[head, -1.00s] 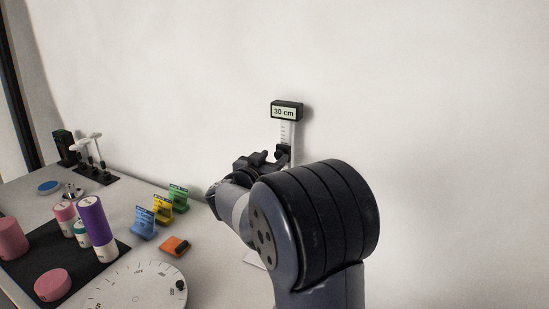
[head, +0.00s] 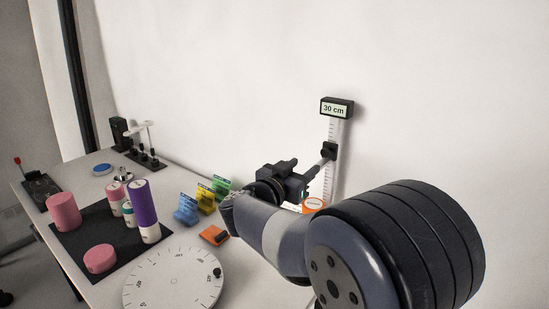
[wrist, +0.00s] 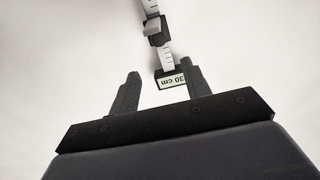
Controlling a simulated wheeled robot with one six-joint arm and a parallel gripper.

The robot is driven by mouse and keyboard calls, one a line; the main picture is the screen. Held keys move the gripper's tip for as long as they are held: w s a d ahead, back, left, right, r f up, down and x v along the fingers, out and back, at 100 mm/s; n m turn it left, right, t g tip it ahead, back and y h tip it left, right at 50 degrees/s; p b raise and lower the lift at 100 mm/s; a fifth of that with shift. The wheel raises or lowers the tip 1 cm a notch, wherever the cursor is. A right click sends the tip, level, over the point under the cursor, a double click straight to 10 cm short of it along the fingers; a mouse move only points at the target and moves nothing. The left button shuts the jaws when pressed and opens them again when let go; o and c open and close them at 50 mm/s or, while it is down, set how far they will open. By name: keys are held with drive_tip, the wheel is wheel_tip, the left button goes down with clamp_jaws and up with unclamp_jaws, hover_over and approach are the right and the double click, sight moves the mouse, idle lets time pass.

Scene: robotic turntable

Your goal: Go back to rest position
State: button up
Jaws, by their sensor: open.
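My gripper (head: 283,178) is at the end of my arm, in front of the height gauge in the head view. In the wrist view my gripper (wrist: 160,68) has its two dark fingers spread apart with nothing between them. The gauge's display (head: 335,108) reads "30 cm" on top of a white ruler (head: 331,180). The wrist view shows the slider (wrist: 157,30) beyond the fingers and the display (wrist: 173,80) upside down. My arm hides the gauge's foot.
A white dial (head: 172,280) lies on the table (head: 120,170) at the front. Colored blocks (head: 187,210) and an orange block (head: 214,235) are left of my arm. A white wall is behind.

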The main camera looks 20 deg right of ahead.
sight(320, 163)
drive_tip(key=p+x, duration=0.2)
drive_tip(key=x, duration=0.8)
drive_tip(key=shift+w+d, duration=0.15)
drive_tip(key=shift+d, duration=0.1)
drive_tip(key=shift+w+f+b, duration=0.1)
drive_tip(key=shift+f+b, duration=1.5)
drive_tip(key=shift+b, duration=0.15)
drive_tip(key=shift+r, duration=0.1)
